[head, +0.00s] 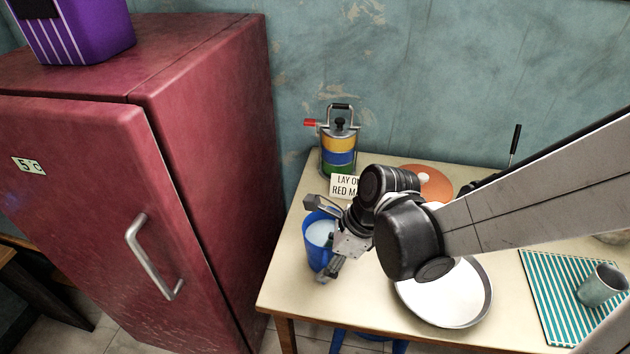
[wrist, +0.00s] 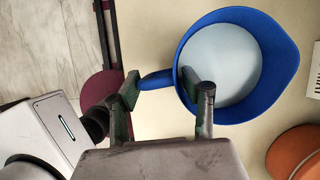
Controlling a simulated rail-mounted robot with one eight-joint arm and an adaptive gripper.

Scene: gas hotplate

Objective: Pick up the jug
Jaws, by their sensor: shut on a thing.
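The blue jug (head: 309,250) stands near the left side of the cream table, partly hidden behind my gripper (head: 325,240). In the wrist view the jug (wrist: 287,72) is seen from above, with a pale blue-white inside and its handle (wrist: 157,80) pointing left. My gripper (wrist: 160,85) is shut on the jug at its handle side: one finger is past the outer end of the handle, the other overlaps the rim and inside of the jug. I cannot tell whether the jug's base touches the table.
A striped canister (head: 338,145) and a "LAY ON RED M..." sign (head: 345,186) stand behind the jug. A white round pan (head: 455,300) is to the right, an orange disc (head: 428,182) behind. A grey mug (head: 600,285) is on a striped mat (head: 545,290). A red fridge (head: 205,150) is left.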

